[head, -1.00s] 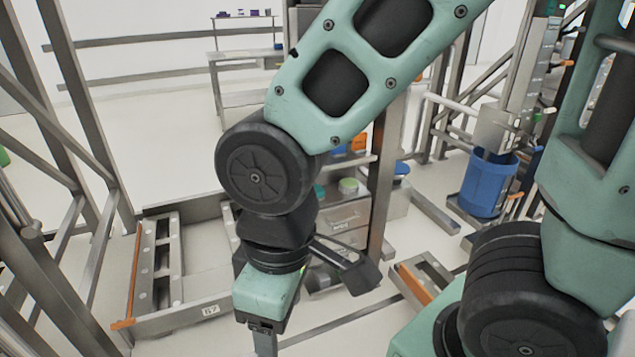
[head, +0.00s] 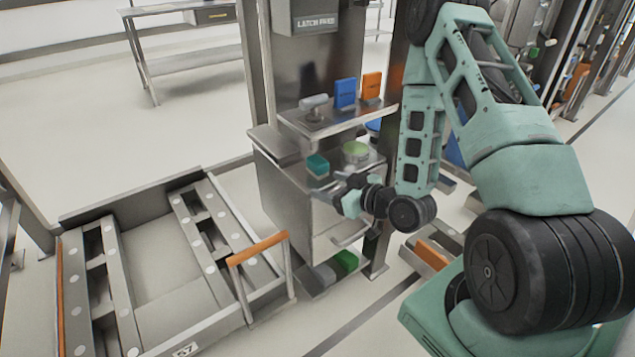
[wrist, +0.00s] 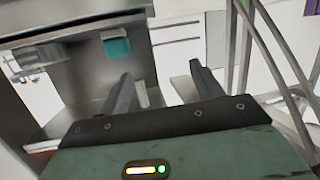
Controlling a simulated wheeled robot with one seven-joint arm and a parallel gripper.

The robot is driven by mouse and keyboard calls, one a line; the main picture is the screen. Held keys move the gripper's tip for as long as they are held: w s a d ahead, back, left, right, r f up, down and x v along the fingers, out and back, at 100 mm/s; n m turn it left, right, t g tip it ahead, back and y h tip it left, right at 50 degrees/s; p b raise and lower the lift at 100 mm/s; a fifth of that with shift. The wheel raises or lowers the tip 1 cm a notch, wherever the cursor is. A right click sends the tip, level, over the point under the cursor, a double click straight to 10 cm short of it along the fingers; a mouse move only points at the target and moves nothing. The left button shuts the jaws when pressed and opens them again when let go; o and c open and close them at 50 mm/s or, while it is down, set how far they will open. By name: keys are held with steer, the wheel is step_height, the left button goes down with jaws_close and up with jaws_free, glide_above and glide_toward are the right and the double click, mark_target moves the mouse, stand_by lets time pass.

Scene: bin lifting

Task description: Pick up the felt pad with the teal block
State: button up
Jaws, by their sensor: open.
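My gripper (head: 322,192) is just in front of the cabinet, below and slightly right of the block. In the wrist view my gripper (wrist: 162,88) has its fingers apart with nothing between them.
A small shelf (head: 335,122) above the cabinet top holds a blue box (head: 345,93), an orange box (head: 372,85) and a grey item. A cabinet handle (head: 350,237) juts out below my gripper. A metal floor frame (head: 205,315) with an orange bar (head: 258,247) stands left.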

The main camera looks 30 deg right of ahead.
steer(key=s+d+f+m+t+h+b, duration=0.2)
steer(key=s+d+f+m+t+h, duration=0.15)
steer(key=d, duration=0.25)
steer(key=b, duration=0.6)
glide_toward(324, 166)
steer(key=shift+n+y, duration=0.35)
steer(key=w, duration=0.6)
steer(key=shift+w+d+r, duration=0.1)
steer(key=shift+w+r, duration=0.25)
steer(key=shift+w, duration=0.05)
steer(key=shift+w+f+b, duration=0.15)
steer(key=shift+w+b, duration=0.05)
steer(key=shift+w, duration=1.25)
steer(key=shift+w+f+b, duration=0.1)
steer(key=shift+w+b, duration=0.1)
steer(key=shift+w, duration=1.25)
steer(key=c, duration=1.1)
